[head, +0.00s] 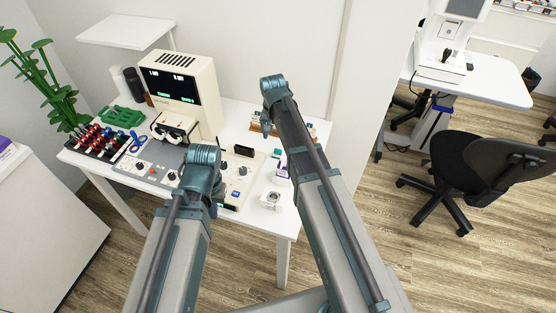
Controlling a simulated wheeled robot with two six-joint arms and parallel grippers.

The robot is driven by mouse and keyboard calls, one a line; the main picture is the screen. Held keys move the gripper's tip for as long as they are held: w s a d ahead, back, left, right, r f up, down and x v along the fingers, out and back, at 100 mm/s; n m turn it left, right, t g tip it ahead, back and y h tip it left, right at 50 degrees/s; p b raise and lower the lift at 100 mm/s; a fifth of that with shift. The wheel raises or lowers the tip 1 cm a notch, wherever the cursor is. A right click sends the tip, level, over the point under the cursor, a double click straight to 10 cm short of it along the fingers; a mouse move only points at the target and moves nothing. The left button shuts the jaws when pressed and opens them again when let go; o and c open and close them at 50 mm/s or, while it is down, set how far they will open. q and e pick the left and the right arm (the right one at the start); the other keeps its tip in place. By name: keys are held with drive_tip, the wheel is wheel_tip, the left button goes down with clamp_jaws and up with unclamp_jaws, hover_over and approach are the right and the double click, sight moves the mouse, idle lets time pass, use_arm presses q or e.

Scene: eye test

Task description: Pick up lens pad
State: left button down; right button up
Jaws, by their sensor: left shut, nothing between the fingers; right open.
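A small white square item (271,200) with a round grey centre lies near the front right corner of the white table; I cannot tell for sure if it is the lens pad. My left gripper (213,208) is shut and empty, over the front of the grey panel, left of the white item. It is small and partly hidden by my arm. My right gripper (266,131) is open, small in view, near the back right part of the table. It is apart from the white item. My arms hide parts of the tabletop.
A black chair (480,165) stands right.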

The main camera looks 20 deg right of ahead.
sight(278, 150)
drive_tip(key=shift+w+d+f+b, duration=0.15)
drive_tip(key=shift+f+b, duration=1.7)
drive_tip(key=shift+f, duration=0.3)
drive_tip(key=shift+w+d+f+b, duration=0.1)
drive_tip(key=shift+d+f+b, duration=0.05)
drive_tip(key=shift+f+b, duration=1.85)
drive_tip(key=c, duration=1.4)
drive_tip(key=shift+r+p, duration=0.1)
drive_tip(key=shift+p, duration=0.25)
wheel_tip(278, 150, up, 10)
drive_tip(key=p, duration=1)
